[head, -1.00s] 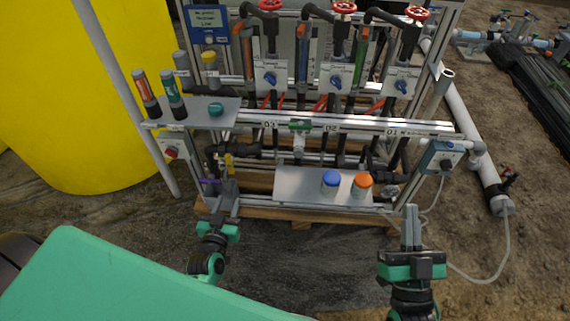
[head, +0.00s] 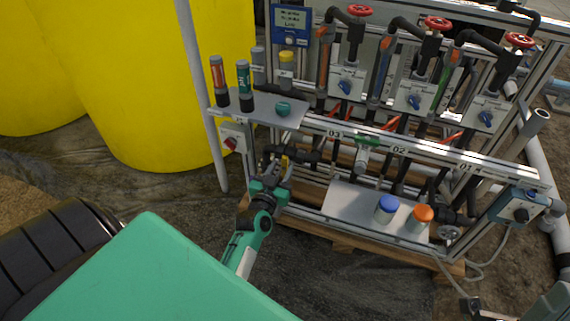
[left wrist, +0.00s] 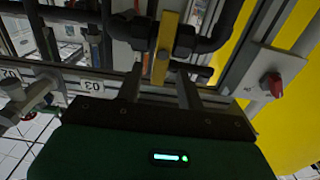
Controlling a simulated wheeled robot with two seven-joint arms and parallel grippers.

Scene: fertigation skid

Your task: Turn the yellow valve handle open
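The yellow valve handle (head: 284,162) sits on dark piping at the skid's lower left, mostly hidden behind my gripper in the head view. In the left wrist view the handle (left wrist: 164,48) is an upright yellow bar on a black valve body. My left gripper (head: 284,174) is right at the handle. In the left wrist view its two fingers (left wrist: 160,85) are apart, one on each side of the handle's lower end, with visible gaps. My right gripper (head: 472,306) shows only in part at the bottom right edge; its fingers are unclear.
A grey shelf (head: 262,108) with bottles stands above the valve. A lower plate (head: 345,206) carries a blue-capped jar (head: 386,208) and an orange-capped jar (head: 421,219). A red-knobbed switch box (head: 232,142) is left of the valve. Yellow tanks (head: 130,80) stand behind.

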